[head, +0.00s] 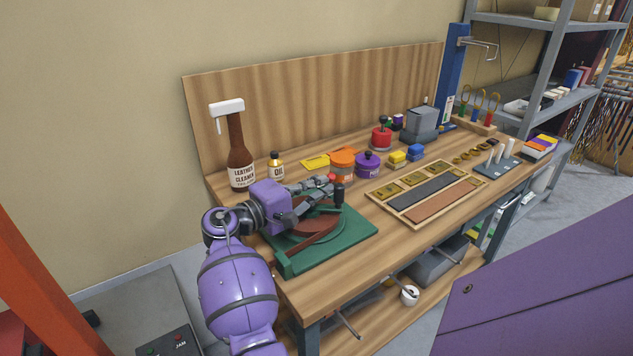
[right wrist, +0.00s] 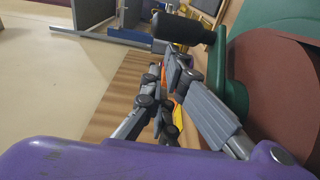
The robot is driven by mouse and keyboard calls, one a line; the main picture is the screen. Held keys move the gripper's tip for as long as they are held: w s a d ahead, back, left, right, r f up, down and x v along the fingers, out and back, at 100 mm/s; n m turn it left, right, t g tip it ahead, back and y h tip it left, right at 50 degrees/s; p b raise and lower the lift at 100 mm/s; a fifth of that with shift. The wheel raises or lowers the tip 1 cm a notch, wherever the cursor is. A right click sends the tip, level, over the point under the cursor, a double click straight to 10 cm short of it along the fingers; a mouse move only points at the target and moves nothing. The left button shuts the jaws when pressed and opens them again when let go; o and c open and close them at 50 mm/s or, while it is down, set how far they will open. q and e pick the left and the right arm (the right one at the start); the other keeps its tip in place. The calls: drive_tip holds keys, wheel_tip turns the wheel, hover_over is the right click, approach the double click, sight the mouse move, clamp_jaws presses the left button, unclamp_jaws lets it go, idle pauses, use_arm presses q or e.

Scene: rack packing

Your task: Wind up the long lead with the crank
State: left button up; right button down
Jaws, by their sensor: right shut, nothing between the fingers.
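The winder has a green base (head: 345,243) that lies flat at the bench's front left corner. A brown leather lead (head: 318,247) curves around its reel; how much is wound I cannot tell. The crank's upright black handle (head: 339,194) stands at the reel's far right side. In the right wrist view the black handle (right wrist: 184,30) sits on a green crank arm (right wrist: 226,75). My right gripper (head: 328,187) is shut and empty, its fingertips close beside the handle; whether they touch it I cannot tell. My left gripper is out of view.
Behind the winder stand a leather cleaner bottle (head: 241,160), an oil bottle (head: 276,166), an orange jar (head: 342,165) and a purple jar (head: 368,166). A wooden tray (head: 482,182) with strips lies to the right. Bare bench (head: 400,245) is free in front.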

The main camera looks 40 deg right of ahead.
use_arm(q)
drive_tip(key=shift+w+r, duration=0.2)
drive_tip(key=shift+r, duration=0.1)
use_arm(e)
drive_tip(key=shift+s+a, duration=0.2)
drive_tip(key=shift+s, duration=0.4)
